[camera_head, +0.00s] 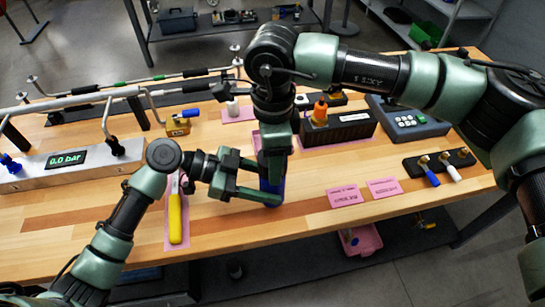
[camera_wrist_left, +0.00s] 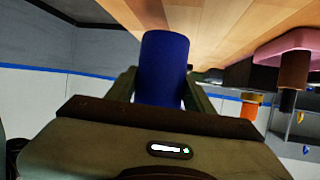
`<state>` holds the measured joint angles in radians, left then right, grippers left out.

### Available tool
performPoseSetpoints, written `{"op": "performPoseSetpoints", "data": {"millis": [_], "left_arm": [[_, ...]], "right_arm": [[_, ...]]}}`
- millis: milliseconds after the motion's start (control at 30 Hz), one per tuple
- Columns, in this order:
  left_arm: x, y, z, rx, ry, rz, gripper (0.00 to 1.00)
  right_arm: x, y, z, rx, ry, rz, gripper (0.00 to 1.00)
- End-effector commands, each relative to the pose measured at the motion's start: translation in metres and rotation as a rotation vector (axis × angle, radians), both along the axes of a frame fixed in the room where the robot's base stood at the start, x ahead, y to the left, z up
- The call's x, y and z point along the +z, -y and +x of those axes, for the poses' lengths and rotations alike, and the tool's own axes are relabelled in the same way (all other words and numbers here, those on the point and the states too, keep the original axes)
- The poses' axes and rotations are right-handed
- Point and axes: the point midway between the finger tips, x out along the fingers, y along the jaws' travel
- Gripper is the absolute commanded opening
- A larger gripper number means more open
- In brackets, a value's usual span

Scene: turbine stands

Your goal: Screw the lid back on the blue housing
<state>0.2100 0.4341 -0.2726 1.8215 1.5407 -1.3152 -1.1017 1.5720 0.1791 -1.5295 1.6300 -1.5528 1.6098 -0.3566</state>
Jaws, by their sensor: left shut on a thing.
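The blue housing (camera_head: 271,185) stands on the wooden table in front of me, mostly covered by my grippers in the head view. In the left wrist view it is a plain dark blue cylinder (camera_wrist_left: 164,68) between the fingers. My left gripper (camera_head: 268,192) comes in from the left and is shut around the housing. My right gripper (camera_head: 276,165) points down from above, directly over the housing. Its fingertips and anything between them are hard to make out. I cannot make out the lid.
A yellow-handled tool (camera_head: 175,220) lies on a pink mat at the left. A pressure unit (camera_head: 60,165) reads 0.0 bar. A black block (camera_head: 340,128) with an orange piece and a keypad box (camera_head: 408,120) stand behind.

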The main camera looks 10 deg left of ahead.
Motion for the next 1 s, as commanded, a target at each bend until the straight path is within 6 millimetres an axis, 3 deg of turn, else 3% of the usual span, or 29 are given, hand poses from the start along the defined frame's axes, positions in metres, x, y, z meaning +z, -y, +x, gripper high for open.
{"op": "performPoseSetpoints", "data": {"millis": [67,200,233,300,700,867,1000], "left_arm": [[0.002,0.001,0.0,-0.001,0.003,-0.003,0.0],[0.002,0.001,0.0,-0.002,0.003,-0.003,0.0],[0.002,0.001,0.0,-0.002,0.003,-0.003,0.0],[0.002,0.001,0.0,-0.002,0.003,-0.003,0.0],[0.002,0.0,0.0,-0.001,0.002,-0.003,0.0],[0.002,0.001,0.0,-0.001,0.002,-0.003,0.0],[0.002,0.0,0.0,-0.001,0.002,-0.003,0.0]], "right_arm": [[0.0,0.0,0.0,-0.102,0.001,-0.001,0.05],[0.0,0.0,0.001,-0.089,0.002,-0.001,0.05],[0.0,0.0,0.001,-0.089,0.002,-0.001,0.59],[0.0,0.0,0.0,-0.089,0.002,-0.001,0.79],[0.005,0.0,0.001,-0.087,0.002,0.0,0.79],[0.028,-0.001,0.002,-0.087,0.004,0.001,0.79],[0.059,-0.001,0.002,-0.088,0.005,0.002,0.79]]}}
